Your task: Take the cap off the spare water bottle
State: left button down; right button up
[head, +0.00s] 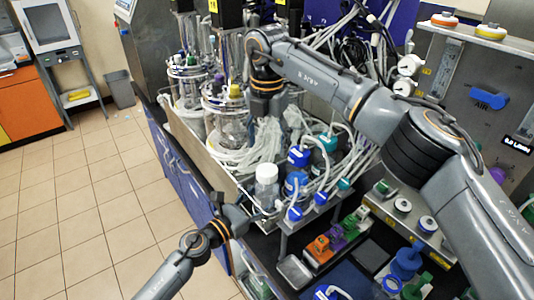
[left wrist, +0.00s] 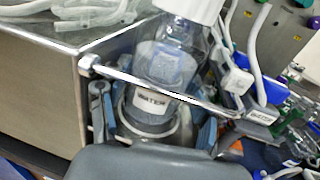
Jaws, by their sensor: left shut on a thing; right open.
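The spare water bottle (head: 267,195) is a clear bottle with a white cap (head: 266,173) on its top. It stands at the front corner of the metal tray in the head view. In the left wrist view its WATER label (left wrist: 150,103) and white cap (left wrist: 190,9) show; the cap is cut by the top edge. My left gripper (head: 245,213) is shut on the bottle's lower part, with fingers on both sides of it. My right gripper (head: 267,108) is above the tray, behind and apart from the cap; its fingertips are hard to make out among the tubing.
Blue-capped bottles (head: 298,157) with tubes stand just right of the water bottle. A thin metal rail (left wrist: 160,85) crosses in front of it. Glass reactor vessels (head: 226,110) and tangled tubing stand behind. The tiled floor (head: 90,200) at left is clear.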

aim_at(267, 170)
jog(key=m, duration=0.3)
jog(key=shift+m, duration=0.4)
jog(key=m, duration=0.3)
jog(key=shift+m, duration=0.4)
jog(key=m, duration=0.6)
jog(key=shift+m, duration=0.4)
jog(key=shift+f, duration=4)
